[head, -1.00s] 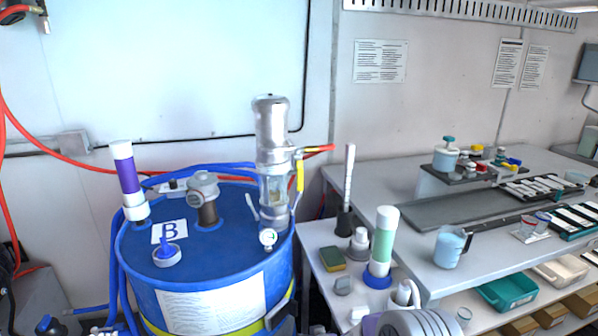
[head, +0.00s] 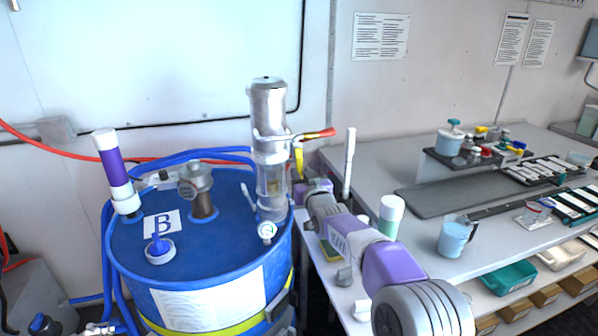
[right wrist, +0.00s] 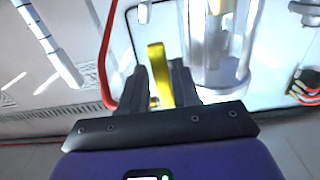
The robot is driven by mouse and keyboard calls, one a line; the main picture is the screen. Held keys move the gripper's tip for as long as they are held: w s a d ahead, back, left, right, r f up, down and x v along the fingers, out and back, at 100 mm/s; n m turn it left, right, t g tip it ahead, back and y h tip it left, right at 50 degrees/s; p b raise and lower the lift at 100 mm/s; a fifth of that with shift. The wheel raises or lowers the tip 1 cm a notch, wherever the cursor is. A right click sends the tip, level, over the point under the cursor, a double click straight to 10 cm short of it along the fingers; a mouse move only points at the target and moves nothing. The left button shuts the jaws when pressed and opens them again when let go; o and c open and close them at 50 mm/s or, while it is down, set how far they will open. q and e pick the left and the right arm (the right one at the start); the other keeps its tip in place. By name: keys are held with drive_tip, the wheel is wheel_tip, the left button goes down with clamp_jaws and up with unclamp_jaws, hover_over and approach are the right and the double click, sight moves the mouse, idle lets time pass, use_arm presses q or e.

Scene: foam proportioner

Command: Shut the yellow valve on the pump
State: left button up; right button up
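The silver pump (head: 268,115) with a clear lower section stands upright on the blue drum (head: 225,245). Its yellow valve lever (head: 299,162) hangs down at the pump's right side, below a red-orange fitting (head: 318,134). My right gripper (head: 304,188) is beside the pump, just below and right of the lever. In the right wrist view, the yellow lever (right wrist: 159,78) stands between the two dark fingers of this gripper (right wrist: 161,85). The fingers are apart; whether they touch the lever is not clear. My left gripper is out of view.
The drum top holds a purple-and-white tube (head: 117,172), a grey capped fitting (head: 199,188) and a blue-and-white cap (head: 160,249). Blue hoses loop behind it. On the right bench (head: 340,165) stand a white stick (head: 349,165), a green-and-white bottle (head: 391,212) and a measuring jug (head: 455,237).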

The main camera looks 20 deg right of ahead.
drive_tip(key=shift+w, duration=1.35)
drive_tip(key=shift+c, duration=0.5)
clamp_jaws()
